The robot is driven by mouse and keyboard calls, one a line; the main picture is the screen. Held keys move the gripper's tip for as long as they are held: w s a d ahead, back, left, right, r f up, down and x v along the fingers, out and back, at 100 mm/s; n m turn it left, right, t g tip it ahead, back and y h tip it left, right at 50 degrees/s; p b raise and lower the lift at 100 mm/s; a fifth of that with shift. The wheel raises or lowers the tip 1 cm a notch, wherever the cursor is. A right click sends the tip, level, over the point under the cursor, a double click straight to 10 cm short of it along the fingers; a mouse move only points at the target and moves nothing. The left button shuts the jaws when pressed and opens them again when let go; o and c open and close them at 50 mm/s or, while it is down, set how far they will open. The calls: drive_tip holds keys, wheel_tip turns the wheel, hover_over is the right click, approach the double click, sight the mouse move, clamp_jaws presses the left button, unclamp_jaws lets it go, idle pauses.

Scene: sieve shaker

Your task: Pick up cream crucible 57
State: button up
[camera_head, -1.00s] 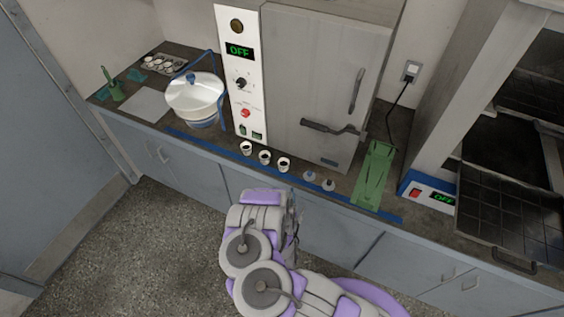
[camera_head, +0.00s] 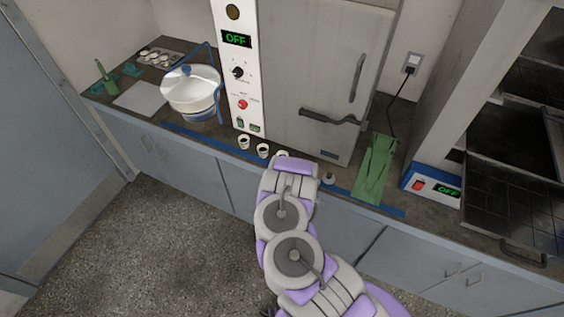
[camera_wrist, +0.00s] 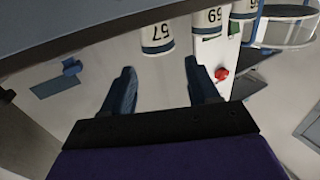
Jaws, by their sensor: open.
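The cream crucible marked 57 (camera_wrist: 157,35) shows at the top of the wrist view, just beyond and between my fingertips. My gripper (camera_wrist: 163,80) is open and empty, with a dark finger on each side and a gap to the crucible. In the head view crucible 57 (camera_head: 282,154) appears to be the rightmost in the row at the counter's front. My arm hides most of it, and my gripper is hidden there too. Two similar cream crucibles stand in line with it, a middle one (camera_head: 263,150) and a left one (camera_head: 243,141).
The furnace (camera_head: 310,75) stands behind the crucibles, its door shut and display reading OFF. A glass vessel (camera_head: 190,92) stands left. Another unit (camera_head: 432,187) is farther right.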

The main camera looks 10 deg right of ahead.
sight(282, 152)
drive_tip(key=w, duration=0.4)
drive_tip(key=shift+w+d+f+b, duration=0.1)
drive_tip(key=shift+w+d+b, duration=0.05)
drive_tip(key=shift+d+b, duration=0.25)
drive_tip(key=shift+w+d+f+b, duration=0.15)
drive_tip(key=shift+w+b, duration=0.15)
drive_tip(key=shift+w, duration=0.4)
drive_tip(key=shift+w+d+f+b, duration=0.15)
drive_tip(key=shift+w+b, duration=0.15)
drive_tip(key=shift+w, duration=0.45)
drive_tip(key=shift+w+d+b, duration=0.15)
drive_tip(key=shift+w+b, duration=0.15)
drive_tip(key=shift+w, duration=0.4)
drive_tip(key=shift+w+d+r, duration=0.1)
drive_tip(key=shift+w, duration=0.35)
drive_tip(key=c, duration=0.8)
